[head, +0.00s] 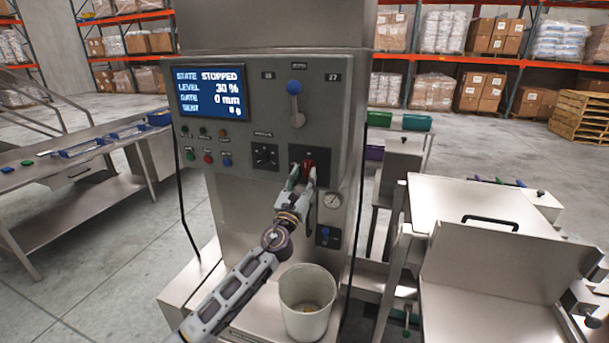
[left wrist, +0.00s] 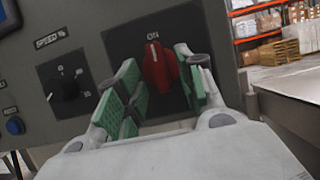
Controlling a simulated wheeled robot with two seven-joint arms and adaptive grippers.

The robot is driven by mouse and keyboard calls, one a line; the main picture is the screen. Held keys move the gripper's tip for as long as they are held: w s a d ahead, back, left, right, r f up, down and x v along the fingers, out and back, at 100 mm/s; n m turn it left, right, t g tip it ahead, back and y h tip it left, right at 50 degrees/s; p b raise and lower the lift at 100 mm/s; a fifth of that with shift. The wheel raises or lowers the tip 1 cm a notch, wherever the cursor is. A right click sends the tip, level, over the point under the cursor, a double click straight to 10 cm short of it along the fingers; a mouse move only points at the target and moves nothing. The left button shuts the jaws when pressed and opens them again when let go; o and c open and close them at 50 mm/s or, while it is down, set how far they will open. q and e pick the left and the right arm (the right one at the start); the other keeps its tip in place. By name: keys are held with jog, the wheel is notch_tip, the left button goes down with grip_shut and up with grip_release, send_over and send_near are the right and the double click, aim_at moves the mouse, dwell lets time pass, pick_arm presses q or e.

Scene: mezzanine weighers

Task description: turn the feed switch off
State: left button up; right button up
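The feed switch is a red rotary knob (head: 308,166) on a black plate on the grey machine's front panel. In the left wrist view the red knob (left wrist: 158,68) stands below the word ON, and its white mark points up toward that word. My left gripper (head: 302,180) is at the knob. In the left wrist view my left gripper (left wrist: 160,85) is open, with green-padded fingers on either side of the knob. The right finger is close to the knob and a gap shows at the left; contact cannot be told. My right gripper is not in view.
The screen (head: 212,93) reads STOPPED, level 30 %, gate 0 mm. A blue-knobbed lever (head: 295,100) is above. A pale bucket (head: 307,302) stands below the panel.

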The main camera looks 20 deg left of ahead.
pick_arm(q)
jog(key=shift+w+r, duration=0.15)
jog(key=shift+w, duration=0.25)
jog(key=c, duration=0.7)
grip_shut()
